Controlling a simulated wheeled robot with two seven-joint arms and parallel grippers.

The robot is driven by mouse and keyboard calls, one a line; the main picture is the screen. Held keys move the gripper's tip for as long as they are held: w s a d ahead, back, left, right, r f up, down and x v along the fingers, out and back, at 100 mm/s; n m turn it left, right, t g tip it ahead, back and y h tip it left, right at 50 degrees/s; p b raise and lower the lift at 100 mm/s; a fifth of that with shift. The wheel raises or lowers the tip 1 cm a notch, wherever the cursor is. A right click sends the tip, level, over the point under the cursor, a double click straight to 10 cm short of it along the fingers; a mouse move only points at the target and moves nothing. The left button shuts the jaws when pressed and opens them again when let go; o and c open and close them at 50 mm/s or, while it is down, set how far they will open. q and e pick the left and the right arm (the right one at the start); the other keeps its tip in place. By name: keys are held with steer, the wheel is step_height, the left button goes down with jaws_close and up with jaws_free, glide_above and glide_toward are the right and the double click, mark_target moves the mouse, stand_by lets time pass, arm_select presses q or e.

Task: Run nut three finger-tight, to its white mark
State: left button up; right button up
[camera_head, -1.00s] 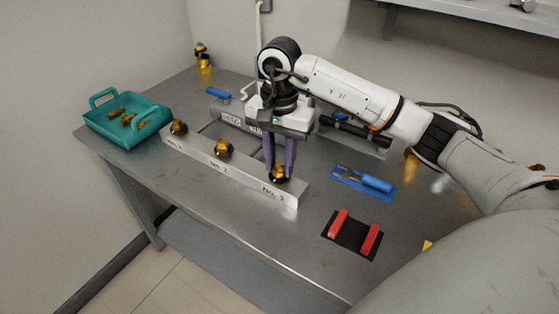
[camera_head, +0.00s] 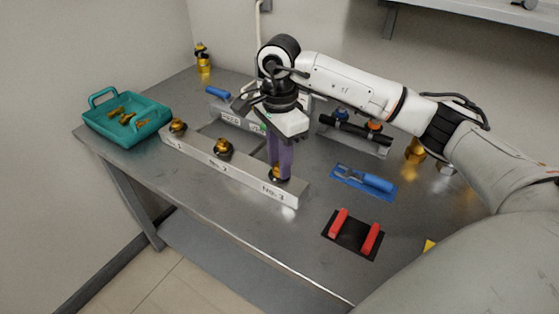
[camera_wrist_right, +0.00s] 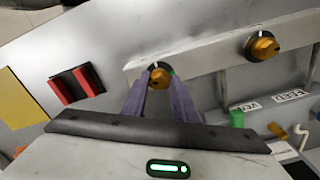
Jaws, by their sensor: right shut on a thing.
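A long grey metal bar (camera_head: 240,178) marked No. 1, No. 2 and No. 3 lies on the bench with a brass nut at each mark. My right gripper (camera_head: 280,176) points down at the No. 3 end, its purple fingers shut on nut three (camera_head: 277,172). In the right wrist view the fingers close around nut three (camera_wrist_right: 160,79), which sits on a dark round base with a small white mark at its top edge. Nut two (camera_head: 223,147) and nut one (camera_head: 177,126) stand apart from the gripper. Nut two also shows in the wrist view (camera_wrist_right: 263,46). My left gripper is not in view.
A teal tray (camera_head: 152,131) with brass pieces stands at the left. A labelled grey block (camera_head: 233,119) and a rack (camera_head: 352,136) stand behind the bar.

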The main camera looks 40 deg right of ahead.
steer(key=m, duration=0.6)
steer(key=shift+r, duration=0.15)
steer(key=m, duration=0.6)
steer(key=shift+w+d+r+m, duration=0.1)
steer(key=shift+w+m, duration=0.05)
steer(key=shift+m, duration=0.15)
steer(key=o, duration=1.1)
steer(key=shift+c, duration=0.2)
step_height(320, 180, up, 10)
steer(key=shift+s, duration=0.2)
